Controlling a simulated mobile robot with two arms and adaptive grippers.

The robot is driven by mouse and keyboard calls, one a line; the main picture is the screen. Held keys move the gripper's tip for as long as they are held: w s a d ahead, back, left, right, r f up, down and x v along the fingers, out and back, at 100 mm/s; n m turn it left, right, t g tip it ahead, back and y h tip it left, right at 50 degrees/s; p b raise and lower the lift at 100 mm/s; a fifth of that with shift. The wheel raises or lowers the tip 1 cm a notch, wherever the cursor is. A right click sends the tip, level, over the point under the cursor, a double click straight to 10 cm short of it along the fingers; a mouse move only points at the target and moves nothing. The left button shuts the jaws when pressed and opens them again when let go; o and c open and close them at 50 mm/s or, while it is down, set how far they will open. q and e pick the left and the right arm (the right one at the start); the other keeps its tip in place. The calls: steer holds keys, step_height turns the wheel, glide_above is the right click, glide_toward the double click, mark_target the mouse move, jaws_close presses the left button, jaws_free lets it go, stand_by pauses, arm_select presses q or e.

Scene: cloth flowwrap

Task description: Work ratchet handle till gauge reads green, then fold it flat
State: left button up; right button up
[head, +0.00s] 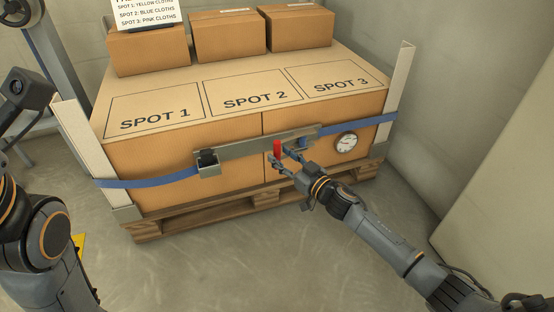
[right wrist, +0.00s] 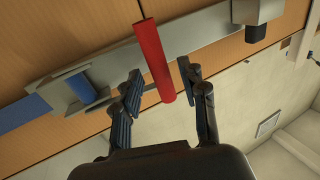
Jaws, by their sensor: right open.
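The red ratchet handle (head: 277,148) stands out from the front of a grey metal bar (head: 240,147) on the blue strap (head: 140,183). My right gripper (head: 284,160) is open at the handle. In the right wrist view the red handle (right wrist: 154,60) lies between the two spread fingers of my right gripper (right wrist: 160,68), with gaps on both sides. The round white gauge (head: 346,143) is on the box front, right of the handle; its reading is too small to tell. My left arm shows at the left edge, but its gripper cannot be made out.
The strapped box front (head: 210,187) sits on a wooden pallet (head: 188,220), with white corner posts (head: 398,80) at its sides. Three cartons (head: 230,36) and a sign (head: 146,12) stand at the back of the top. A pale panel (head: 500,190) is at right. Floor in front is clear.

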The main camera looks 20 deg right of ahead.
steer(key=shift+b+x, duration=0.35)
steer(key=shift+x, duration=0.85)
jaws_close()
